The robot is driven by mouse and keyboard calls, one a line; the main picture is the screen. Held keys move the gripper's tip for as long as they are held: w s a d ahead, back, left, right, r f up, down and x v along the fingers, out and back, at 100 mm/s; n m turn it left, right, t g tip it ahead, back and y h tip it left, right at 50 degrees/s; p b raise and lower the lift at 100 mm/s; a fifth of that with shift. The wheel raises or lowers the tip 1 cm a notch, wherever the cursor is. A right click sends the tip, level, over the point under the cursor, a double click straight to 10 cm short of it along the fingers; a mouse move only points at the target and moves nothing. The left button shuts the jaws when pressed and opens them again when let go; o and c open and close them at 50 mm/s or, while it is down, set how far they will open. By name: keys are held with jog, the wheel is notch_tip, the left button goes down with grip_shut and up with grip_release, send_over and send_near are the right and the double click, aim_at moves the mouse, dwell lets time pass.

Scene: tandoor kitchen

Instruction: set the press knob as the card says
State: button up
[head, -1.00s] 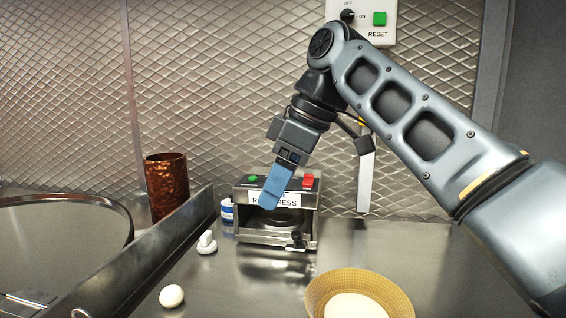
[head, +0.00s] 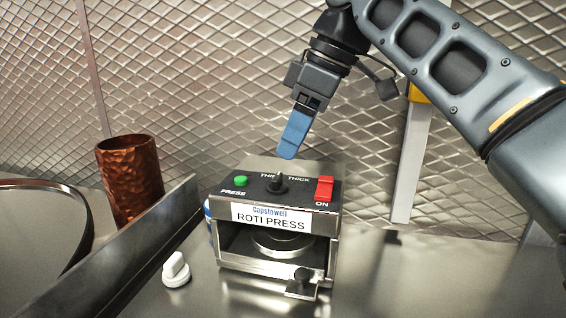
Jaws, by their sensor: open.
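The roti press (head: 267,250) stands on the steel counter with its top panel in sight. Its black knob (head: 278,185) sits mid-panel between the words THIN and THICK; its pointer seems roughly upright, but I cannot tell its exact setting. A green PRESS button (head: 241,181) is left of the knob and a red ON switch (head: 324,188) is right of it. My gripper (head: 288,153) is open and empty, pointing down just above the press's back edge, near the knob and apart from it. Its blue fingers overlap in this view. No card is in view.
A white knob-like piece (head: 176,270) lies on the counter left of the press. A copper tumbler (head: 130,180) stands behind the metal ledge (head: 125,250) at left. A round rim is at far left. The counter (head: 440,280) right of the press is clear.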

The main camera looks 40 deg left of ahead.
aim_at(278, 176)
jog(key=x, duration=0.6)
jog(key=shift+s+f, duration=0.1)
jog(key=shift+f, duration=0.15)
jog(key=shift+c, duration=0.4)
jog(key=c, duration=1)
jog(key=shift+o, duration=0.2)
jog(key=shift+p, duration=0.45)
jog(key=m+t+p, duration=0.1)
jog(key=m+p, duration=0.2)
jog(key=shift+s+r, duration=0.15)
jog(key=shift+m+t+p, duration=0.6)
jog(key=shift+m+p, duration=0.75)
jog(key=shift+m, duration=0.05)
